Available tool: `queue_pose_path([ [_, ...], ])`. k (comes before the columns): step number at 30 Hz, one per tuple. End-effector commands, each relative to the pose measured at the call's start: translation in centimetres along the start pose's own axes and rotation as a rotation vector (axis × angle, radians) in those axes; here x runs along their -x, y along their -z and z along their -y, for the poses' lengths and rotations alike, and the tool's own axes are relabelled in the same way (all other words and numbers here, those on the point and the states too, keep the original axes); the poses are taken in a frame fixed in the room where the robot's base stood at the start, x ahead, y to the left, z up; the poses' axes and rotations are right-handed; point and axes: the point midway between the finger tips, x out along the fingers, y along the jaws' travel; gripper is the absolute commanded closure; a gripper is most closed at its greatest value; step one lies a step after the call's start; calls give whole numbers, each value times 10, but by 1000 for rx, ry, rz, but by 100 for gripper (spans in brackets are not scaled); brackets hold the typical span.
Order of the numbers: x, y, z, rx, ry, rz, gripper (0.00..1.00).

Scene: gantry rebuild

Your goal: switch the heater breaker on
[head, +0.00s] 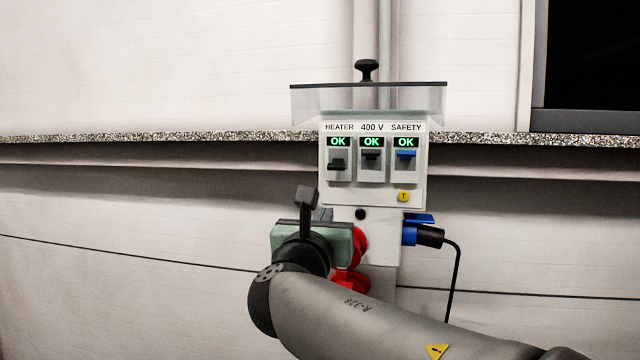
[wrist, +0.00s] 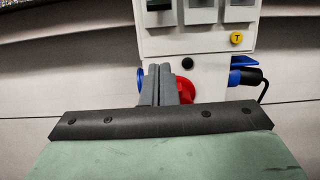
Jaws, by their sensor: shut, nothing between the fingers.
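The heater breaker (head: 338,163) is the leftmost of three breakers on the white box (head: 412,190), under the label HEATER. Its dark lever sits lower than the levers of the other two, and the display above it (head: 338,142) reads OK in green. In the wrist view only the lower part of the heater breaker (wrist: 158,15) shows, at the top edge. My gripper (wrist: 160,68) is shut and empty, its fingers together in front of the box's lower part, below and apart from the breakers.
The 400 V breaker (head: 371,162) and the blue-levered SAFETY breaker (head: 405,162) stand to the right. A clear cover (head: 310,103) is above the breakers. A yellow T button (head: 404,196), red sockets (head: 350,281) and a blue plug (head: 410,235) with a black cable are lower down.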

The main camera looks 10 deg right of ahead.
Motion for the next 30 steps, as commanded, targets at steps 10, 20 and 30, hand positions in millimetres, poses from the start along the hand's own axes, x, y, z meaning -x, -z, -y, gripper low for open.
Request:
queue_pose_path([
  [10, -29, 0, 0, 0, 3, -3, 100],
  [20, -99, -1, 0, 0, 3, -3, 100],
  [30, -88, -42, 1, -6, 2, 9, 100],
])
